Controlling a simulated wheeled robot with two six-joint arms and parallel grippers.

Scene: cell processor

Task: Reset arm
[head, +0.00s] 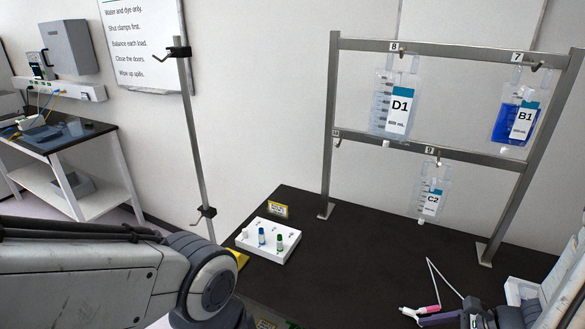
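My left arm (90,275) comes in from the left and bends down at a grey joint near the bottom edge. Its gripper is below the picture and hidden.
A metal rack (455,50) holds bags D1 (398,105), B1 (518,120) and C2 (431,200) over the dark table (350,250). A white tray (270,245) with small vials and thin tubing with a pink connector (430,309) lie there. A pole (195,130) stands left.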

